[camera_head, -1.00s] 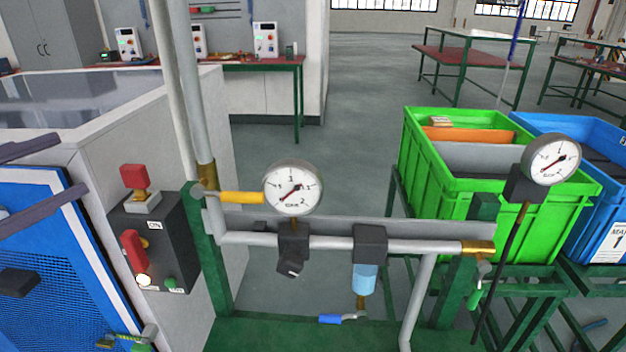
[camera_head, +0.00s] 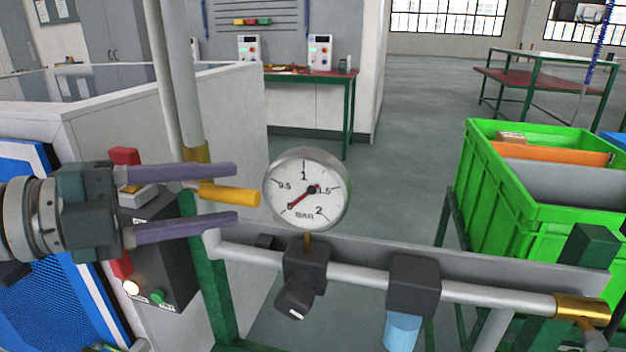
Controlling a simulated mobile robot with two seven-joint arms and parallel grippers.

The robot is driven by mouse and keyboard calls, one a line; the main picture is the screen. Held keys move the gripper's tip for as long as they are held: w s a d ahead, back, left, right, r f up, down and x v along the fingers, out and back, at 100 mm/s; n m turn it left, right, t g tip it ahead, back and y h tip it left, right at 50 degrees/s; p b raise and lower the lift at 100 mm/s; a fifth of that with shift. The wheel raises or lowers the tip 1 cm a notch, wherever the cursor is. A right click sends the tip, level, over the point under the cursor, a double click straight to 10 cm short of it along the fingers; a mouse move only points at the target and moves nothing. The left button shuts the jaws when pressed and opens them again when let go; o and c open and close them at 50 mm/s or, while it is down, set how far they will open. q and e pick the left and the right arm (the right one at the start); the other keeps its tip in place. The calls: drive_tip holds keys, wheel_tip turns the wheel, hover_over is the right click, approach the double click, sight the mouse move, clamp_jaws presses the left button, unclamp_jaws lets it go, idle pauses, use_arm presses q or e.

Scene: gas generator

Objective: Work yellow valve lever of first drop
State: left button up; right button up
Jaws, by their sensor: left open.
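The yellow valve lever (camera_head: 230,194) sticks out to the right from the brass fitting on the upright grey pipe (camera_head: 181,90), and lies roughly level. My left gripper (camera_head: 237,197) comes in from the left with its two purple-grey fingers apart, one above and one below the lever. The lever's yellow handle shows between the fingers and its tip reaches a little past them. I cannot tell whether the fingers touch it. My right gripper is not in view.
A round pressure gauge (camera_head: 306,189) stands just right of the lever, close to the fingertips. Below runs a horizontal pipe (camera_head: 360,277) with a black regulator (camera_head: 305,268). A black switch box (camera_head: 165,250) sits behind my gripper. A green crate (camera_head: 480,190) is at right.

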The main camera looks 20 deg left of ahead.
use_arm(q)
drive_tip(key=shift+x, duration=1.1)
clamp_jaws()
idle(0.7)
